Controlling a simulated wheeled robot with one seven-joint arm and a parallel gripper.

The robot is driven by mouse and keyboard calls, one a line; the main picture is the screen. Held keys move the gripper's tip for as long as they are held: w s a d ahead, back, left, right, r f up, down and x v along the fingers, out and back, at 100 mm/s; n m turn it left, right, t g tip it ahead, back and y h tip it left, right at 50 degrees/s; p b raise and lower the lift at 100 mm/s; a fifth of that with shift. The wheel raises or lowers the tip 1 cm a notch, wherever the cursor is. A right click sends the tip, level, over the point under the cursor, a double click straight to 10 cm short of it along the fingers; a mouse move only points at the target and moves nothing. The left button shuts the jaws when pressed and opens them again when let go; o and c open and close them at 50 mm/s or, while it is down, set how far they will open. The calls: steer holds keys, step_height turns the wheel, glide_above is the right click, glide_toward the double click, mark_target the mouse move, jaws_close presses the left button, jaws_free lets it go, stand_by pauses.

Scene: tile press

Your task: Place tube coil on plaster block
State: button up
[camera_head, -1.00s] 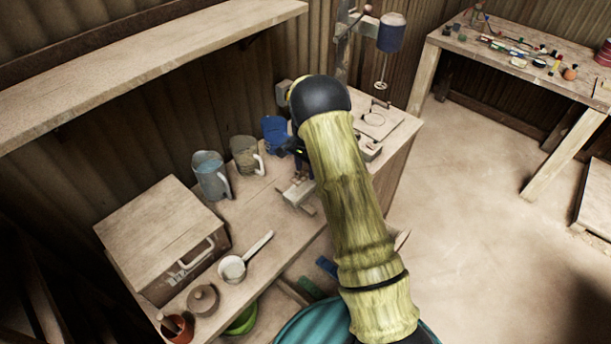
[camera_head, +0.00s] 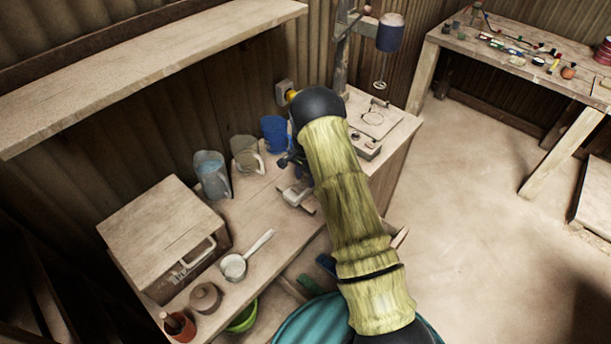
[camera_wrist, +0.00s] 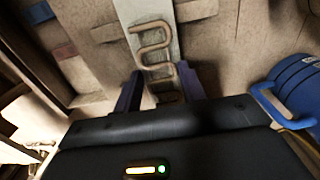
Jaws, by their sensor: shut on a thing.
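The tube coil (camera_wrist: 153,42) is a tan, serpentine bent tube in the wrist view. My gripper (camera_wrist: 159,82) is shut on its near end, between two dark fingers, and the far bends stick out ahead. A pale grey-white strip, which looks like the plaster block (camera_wrist: 133,12), lies beneath or behind the coil. I cannot tell whether the coil touches it. In the head view a small pale block (camera_head: 296,194) sits on the bench just below my gripper. My arm hides most of the gripper and the coil there.
On the bench (camera_head: 262,263), a blue mug (camera_head: 274,134) stands just left of my gripper, with a beige jug (camera_head: 246,155) and a grey jug (camera_head: 211,176) further left. A wooden box (camera_head: 165,233) and a ladle (camera_head: 234,266) are front left. A drill-like stand (camera_head: 341,60) rises behind.

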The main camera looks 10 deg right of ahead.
mark_target(306, 179)
steer(key=shift+f, duration=0.15)
steer(key=o, duration=1)
steer(key=shift+c, duration=0.2)
step_height(306, 179, up, 12)
steer(key=b, duration=0.4)
steer(key=shift+r, duration=0.25)
